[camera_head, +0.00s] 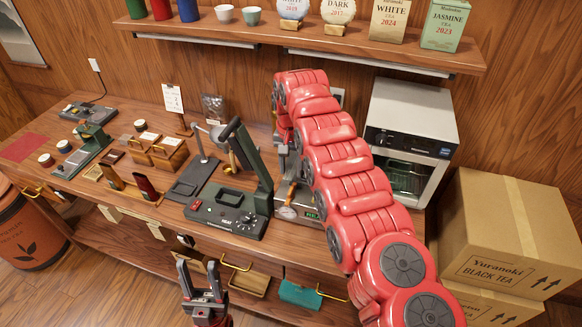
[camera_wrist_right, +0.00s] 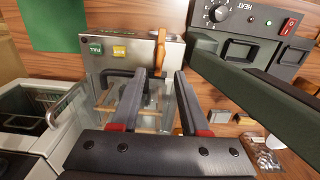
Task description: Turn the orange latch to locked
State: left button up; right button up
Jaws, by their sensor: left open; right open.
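The orange latch (camera_wrist_right: 160,48) shows in the right wrist view on the grey metal panel (camera_wrist_right: 120,50) of a clear-walled box. It lies lengthwise up the picture, right of a green label and a yellow label. My right gripper (camera_wrist_right: 160,75) is open and empty; the latch shows just beyond the gap between its fingertips. I cannot tell whether they touch. My left gripper (camera_head: 198,268) is open and empty in front of the bench, low in the head view.
A black-green press (camera_head: 228,215) with a raised lever stands left of the box; its arm (camera_wrist_right: 255,95) is close right of my right gripper. A white oven (camera_head: 408,125) stands to the right. Cardboard boxes (camera_head: 508,225) are stacked at the far right. A shelf (camera_head: 300,38) hangs above.

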notch_tip(320, 180, up, 9)
jog(key=p, duration=0.7)
jog(key=shift+r, duration=0.15)
